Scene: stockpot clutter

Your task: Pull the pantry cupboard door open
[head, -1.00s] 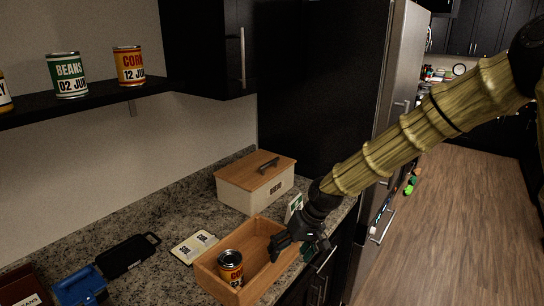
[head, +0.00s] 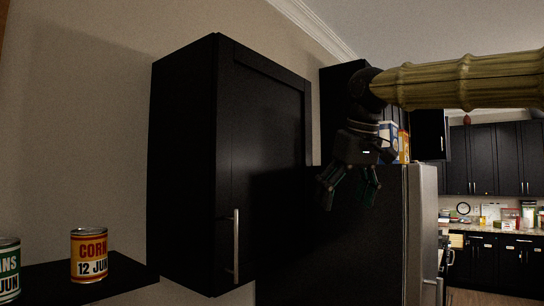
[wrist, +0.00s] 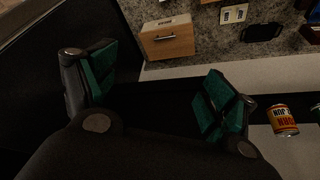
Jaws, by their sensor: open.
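The pantry cupboard (head: 190,160) is a black wall cabinet left of centre in the head view. Its door (head: 265,150) looks shut and carries a vertical silver bar handle (head: 236,245) low on its left side. My gripper (head: 348,200) is open and empty, to the right of the door and higher than the handle, apart from both. In the wrist view my gripper (wrist: 160,80) shows two spread green-padded fingers with nothing between them. The handle cannot be made out there.
A corn can (head: 89,255) and a beans can (head: 9,270) stand on the black shelf (head: 125,280) left of the cupboard. The fridge (head: 420,230) stands to the right. The wrist view shows the bread box (wrist: 168,40) on the counter below.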

